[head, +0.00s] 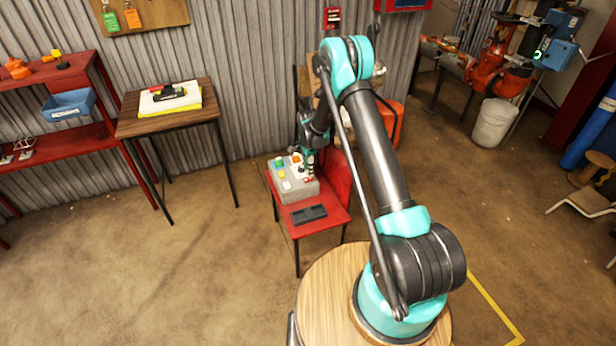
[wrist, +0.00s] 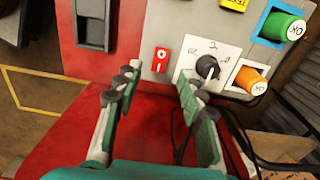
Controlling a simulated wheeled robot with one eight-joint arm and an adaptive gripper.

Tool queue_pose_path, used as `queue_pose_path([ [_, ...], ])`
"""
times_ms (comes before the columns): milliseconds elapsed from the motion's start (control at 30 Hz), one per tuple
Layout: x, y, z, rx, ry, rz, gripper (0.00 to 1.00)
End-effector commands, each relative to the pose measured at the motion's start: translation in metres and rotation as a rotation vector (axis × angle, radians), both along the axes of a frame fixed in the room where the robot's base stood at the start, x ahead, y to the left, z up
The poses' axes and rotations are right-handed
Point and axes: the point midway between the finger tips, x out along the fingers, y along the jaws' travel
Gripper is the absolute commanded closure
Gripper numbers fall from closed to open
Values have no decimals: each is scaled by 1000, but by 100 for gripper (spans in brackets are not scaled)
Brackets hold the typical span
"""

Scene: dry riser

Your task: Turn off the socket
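A grey control box (head: 292,182) stands on a red stand (head: 335,205); it also shows in the wrist view (wrist: 185,22). On it in the wrist view are a small red switch plate (wrist: 161,60), a black rotary knob (wrist: 207,68) on a white numbered plate, and green (wrist: 283,27) and orange (wrist: 250,80) plugs or buttons. I cannot tell which part is the socket, or the switch's setting. My gripper (wrist: 158,74) is open, its fingers apart with nothing between them. The red switch plate appears just beyond the gap, the knob beyond the right finger. In the head view my gripper (head: 307,172) is at the box's right side.
A black tray-like piece (head: 309,214) lies on the stand in front of the box. Black cables (wrist: 262,140) hang right of the fingers. A wooden table (head: 170,112) and red shelving (head: 85,142) stand left.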

Motion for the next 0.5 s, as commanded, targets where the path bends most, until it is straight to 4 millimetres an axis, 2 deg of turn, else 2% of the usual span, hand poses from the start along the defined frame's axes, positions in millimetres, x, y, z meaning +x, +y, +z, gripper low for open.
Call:
queue_pose_path([
  [33, 1, 0, -10, 0, 0, 0, 60],
  [200, 0, 0, -34, 0, 0, 0, 60],
  [500, 0, 0, -49, 0, 0, 0, 60],
])
